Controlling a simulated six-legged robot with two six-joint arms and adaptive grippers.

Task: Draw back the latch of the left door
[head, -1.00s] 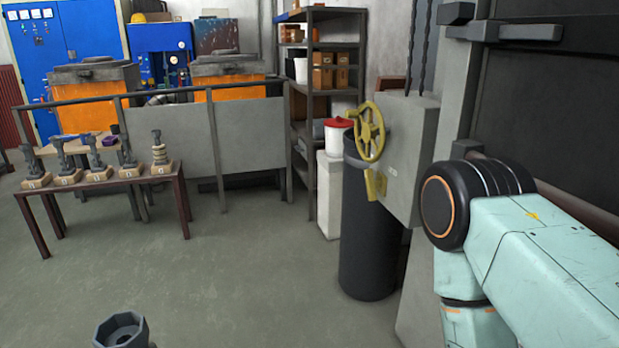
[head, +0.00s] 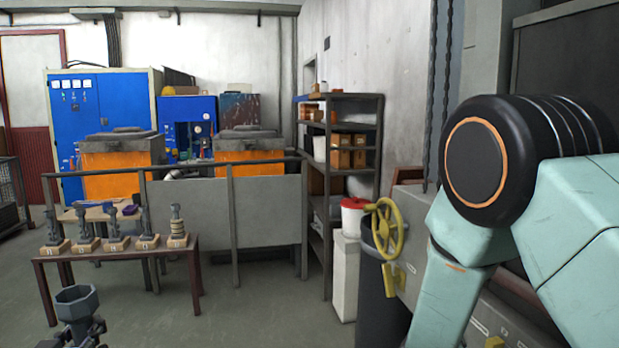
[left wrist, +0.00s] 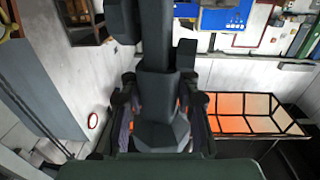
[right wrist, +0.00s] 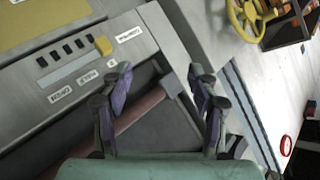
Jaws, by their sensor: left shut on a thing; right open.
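My left gripper (left wrist: 160,105) is shut on a dark grey shell-like piece (left wrist: 155,60). The piece's octagonal cup (head: 77,298) points up at the lower left of the head view. My right gripper (right wrist: 160,72) is open and empty in the right wrist view, above a grey labelled panel and a dull red bar (right wrist: 138,112). In the head view my right arm hides that gripper. A dark door panel (head: 570,50) with a dark bar (head: 562,10) along its top shows at the upper right. I cannot tell which part is the left door's latch.
A yellow handwheel (head: 386,228) is left of my right arm, near a dark bin (head: 378,310). A yellow knob (right wrist: 103,45) sits on the labelled panel. A table (head: 120,250) with several numbered shells stands at left, before a grey barrier (head: 268,210). A shelf (head: 340,98) stands behind.

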